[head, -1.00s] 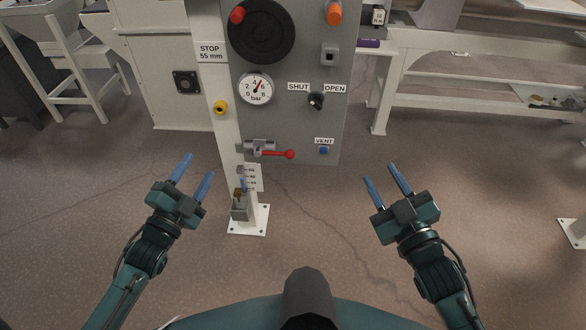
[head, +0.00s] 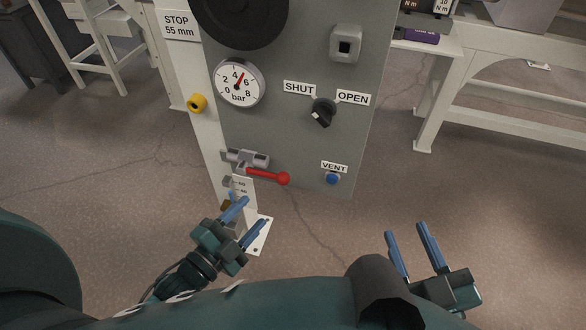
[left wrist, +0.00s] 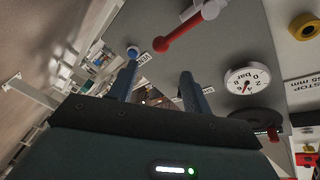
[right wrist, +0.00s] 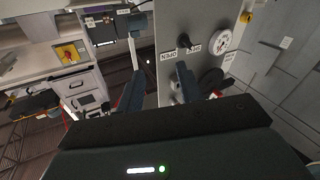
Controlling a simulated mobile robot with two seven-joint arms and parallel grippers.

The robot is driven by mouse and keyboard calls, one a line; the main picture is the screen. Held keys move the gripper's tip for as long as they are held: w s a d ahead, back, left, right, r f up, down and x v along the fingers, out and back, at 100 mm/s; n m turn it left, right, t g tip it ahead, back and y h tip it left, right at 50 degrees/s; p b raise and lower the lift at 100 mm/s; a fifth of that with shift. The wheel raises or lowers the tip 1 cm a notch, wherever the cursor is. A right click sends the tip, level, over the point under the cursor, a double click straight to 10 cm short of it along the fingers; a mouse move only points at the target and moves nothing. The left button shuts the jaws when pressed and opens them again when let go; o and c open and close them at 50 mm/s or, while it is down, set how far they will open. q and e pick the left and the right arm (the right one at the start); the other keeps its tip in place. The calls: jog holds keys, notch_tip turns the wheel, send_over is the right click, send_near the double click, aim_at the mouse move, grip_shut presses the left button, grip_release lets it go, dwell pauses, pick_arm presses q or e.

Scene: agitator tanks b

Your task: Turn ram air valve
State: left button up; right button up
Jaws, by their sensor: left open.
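A grey panel (head: 290,140) stands in front of me. On it a black knob (head: 323,112) sits between a SHUT label (head: 299,88) and an OPEN label (head: 352,97). Below left is a metal valve with a red lever (head: 265,176), lying nearly level and pointing right. The panel does not name which one is the ram air valve. My left gripper (head: 254,212) is open and empty, just below the red lever. My right gripper (head: 406,230) is open and empty, right of the panel's lower edge. The knob also shows in the right wrist view (right wrist: 183,40).
A pressure gauge (head: 238,83) and a blue VENT button (head: 333,178) are on the panel. A yellow-ringed button (head: 197,103) is on the white post (head: 188,70). A black handwheel (head: 240,12) is above. A white bench (head: 500,120) stands right; the floor between is free.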

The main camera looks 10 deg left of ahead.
aim_at(279, 183)
pick_arm(q)
jog(key=b+x, duration=0.3)
jog(key=x, duration=0.9)
jog(key=shift+w+d, duration=0.15)
jog(key=shift+w, duration=0.15)
jog(key=shift+c, duration=0.4)
grip_shut()
